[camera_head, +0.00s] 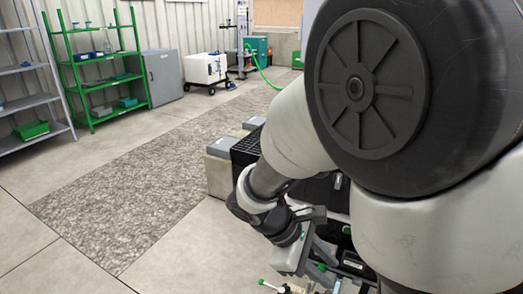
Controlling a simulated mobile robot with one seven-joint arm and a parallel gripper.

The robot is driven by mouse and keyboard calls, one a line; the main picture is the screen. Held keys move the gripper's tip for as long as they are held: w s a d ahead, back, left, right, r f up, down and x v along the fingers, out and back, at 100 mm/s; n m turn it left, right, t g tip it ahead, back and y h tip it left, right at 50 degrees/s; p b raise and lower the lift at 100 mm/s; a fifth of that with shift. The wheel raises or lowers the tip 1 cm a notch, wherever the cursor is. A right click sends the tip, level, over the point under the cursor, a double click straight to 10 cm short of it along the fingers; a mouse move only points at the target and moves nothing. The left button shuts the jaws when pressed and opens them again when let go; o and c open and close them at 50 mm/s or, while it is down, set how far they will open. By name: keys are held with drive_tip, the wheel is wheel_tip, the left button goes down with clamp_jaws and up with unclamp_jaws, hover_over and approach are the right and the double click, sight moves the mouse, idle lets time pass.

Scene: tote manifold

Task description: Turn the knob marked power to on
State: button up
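My arm fills the right half of the head view and bends down to a dark wrist. My gripper (318,262) is at the low centre, among grey and black parts with green details. Its fingers cannot be told apart from the equipment around it, so I cannot see whether it is open or shut. A dark unit (325,192) stands behind the wrist, mostly covered by my arm. A small fitting with green ends (275,286) shows at the bottom edge. I cannot make out a knob or a power label; they may be hidden or too small.
A grey-beige block (220,172) and a black ribbed crate (246,150) stand left of my arm. A green shelf rack (100,75), a grey cabinet (163,76) and a white wheeled cart (205,68) are at the back. The textured floor strip (130,200) on the left is clear.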

drive_tip(key=w+a+f+n+t+h+p, duration=0.15)
drive_tip(key=w+a+f+n+t, duration=0.3)
drive_tip(key=n, duration=0.45)
drive_tip(key=w+a+f+n+t+p, duration=0.2)
drive_tip(key=a+f+n+t, duration=0.1)
drive_tip(key=f+n+t, duration=0.5)
drive_tip(key=w+a+f+n+t+p, duration=0.1)
drive_tip(key=w+a+f+n+t, duration=0.3)
drive_tip(key=n, duration=0.6)
drive_tip(key=b+x, duration=0.2)
drive_tip(key=x, duration=1.4)
drive_tip(key=shift+w+d+f+g, duration=0.3)
drive_tip(key=shift+d+f+g, duration=0.05)
drive_tip(key=shift+f, duration=0.4)
clamp_jaws()
